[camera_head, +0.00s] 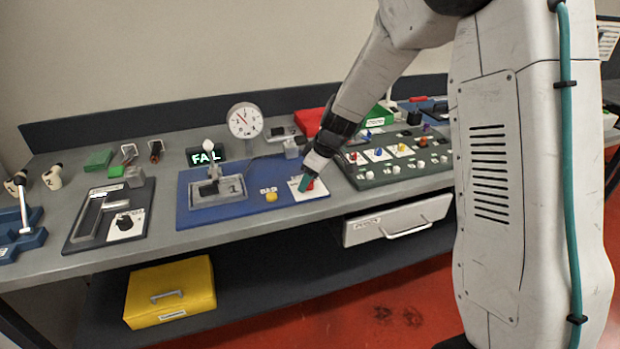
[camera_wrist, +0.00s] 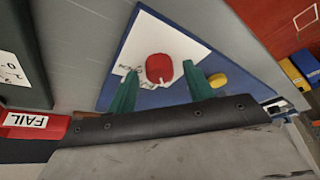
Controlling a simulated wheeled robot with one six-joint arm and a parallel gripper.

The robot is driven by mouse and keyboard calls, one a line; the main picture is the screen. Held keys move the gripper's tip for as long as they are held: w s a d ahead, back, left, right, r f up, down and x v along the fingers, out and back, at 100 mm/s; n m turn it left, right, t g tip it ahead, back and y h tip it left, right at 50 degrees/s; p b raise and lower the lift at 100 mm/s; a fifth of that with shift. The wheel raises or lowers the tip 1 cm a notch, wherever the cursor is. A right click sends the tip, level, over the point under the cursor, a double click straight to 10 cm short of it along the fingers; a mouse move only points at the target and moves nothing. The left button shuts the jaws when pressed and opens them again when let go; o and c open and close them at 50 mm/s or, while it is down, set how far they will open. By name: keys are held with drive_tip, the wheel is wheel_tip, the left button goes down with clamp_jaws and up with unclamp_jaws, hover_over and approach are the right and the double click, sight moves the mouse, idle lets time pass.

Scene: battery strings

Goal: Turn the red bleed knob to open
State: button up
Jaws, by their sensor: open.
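The red bleed knob (camera_wrist: 159,68) sits on a white label plate (camera_wrist: 150,35) on the blue board. A white mark shows at its lower edge in the wrist view, and the small lettering beside it is too small to read. My gripper (camera_wrist: 163,70) is open, with one green finger on either side of the knob and gaps visible between. In the head view my gripper (camera_head: 305,181) is over the white plate at the right end of the blue board (camera_head: 240,216). It hides most of the knob there. I cannot tell how far down the fingers reach.
A yellow button (camera_head: 271,197) is just left of the knob plate. A dark green panel (camera_head: 420,170) with several coloured knobs is close on the right.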

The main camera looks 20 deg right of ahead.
drive_tip(key=c, duration=1)
drive_tip(key=shift+m, duration=0.3)
drive_tip(key=m+t+h, duration=0.1)
drive_tip(key=m, duration=0.2)
drive_tip(key=shift+a+m, duration=0.15)
drive_tip(key=shift+m, duration=0.25)
drive_tip(key=m+h, duration=0.2)
drive_tip(key=m, duration=0.3)
drive_tip(key=shift+a, duration=0.15)
drive_tip(key=m+h, duration=0.2)
drive_tip(key=m, duration=0.2)
drive_tip(key=shift+a+f, duration=0.1)
drive_tip(key=shift+m+g+h, duration=0.5)
drive_tip(key=shift+m+h, duration=0.1)
drive_tip(key=shift+m, duration=1.6)
